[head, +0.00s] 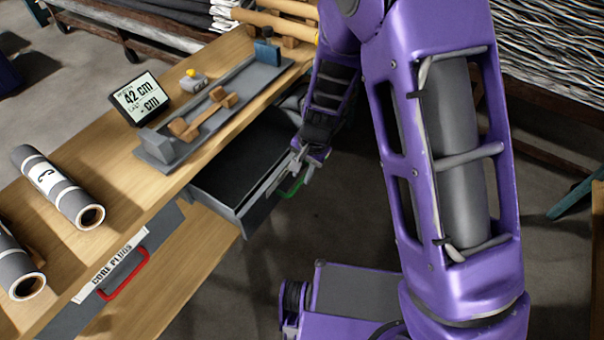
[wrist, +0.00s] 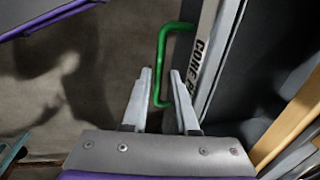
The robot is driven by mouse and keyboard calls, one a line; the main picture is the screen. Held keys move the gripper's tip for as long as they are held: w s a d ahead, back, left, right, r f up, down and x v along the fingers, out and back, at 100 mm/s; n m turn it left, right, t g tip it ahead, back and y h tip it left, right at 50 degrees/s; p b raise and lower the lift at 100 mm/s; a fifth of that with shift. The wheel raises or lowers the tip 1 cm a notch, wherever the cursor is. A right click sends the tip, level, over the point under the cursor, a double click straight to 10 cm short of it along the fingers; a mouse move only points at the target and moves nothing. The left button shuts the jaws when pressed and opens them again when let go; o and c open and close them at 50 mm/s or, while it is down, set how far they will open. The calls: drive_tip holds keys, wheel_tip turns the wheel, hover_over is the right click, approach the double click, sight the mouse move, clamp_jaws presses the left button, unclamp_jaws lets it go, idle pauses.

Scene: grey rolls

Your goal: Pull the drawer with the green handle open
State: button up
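The drawer (head: 222,190) with the green handle stands pulled well out from under the bench top, its dark inside showing and looking empty. Its green handle (head: 293,187) is on the drawer front, partly hidden behind my gripper (head: 299,163). In the wrist view the green handle (wrist: 161,45) is a bent bar beside the labelled drawer front (wrist: 207,60). The two fingers of my gripper (wrist: 161,72) are apart, with the lower part of the handle bar between them. Gaps show on both sides of the bar, so I see no grip on it.
A second drawer with a red handle (head: 125,275) is shut at the lower left. On the wooden bench (head: 110,165) are grey rolls (head: 58,187), a small display (head: 139,98) and a grey fixture (head: 165,150). Open floor (head: 340,225) lies right of the open drawer.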

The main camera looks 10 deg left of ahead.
wheel_tip(320, 180, up, 16)
drive_tip(key=s+d+p, duration=0.1)
drive_tip(key=d+p, duration=0.1)
drive_tip(key=p, duration=0.1)
drive_tip(key=shift+d+f, duration=0.2)
drive_tip(key=shift+d, duration=0.15)
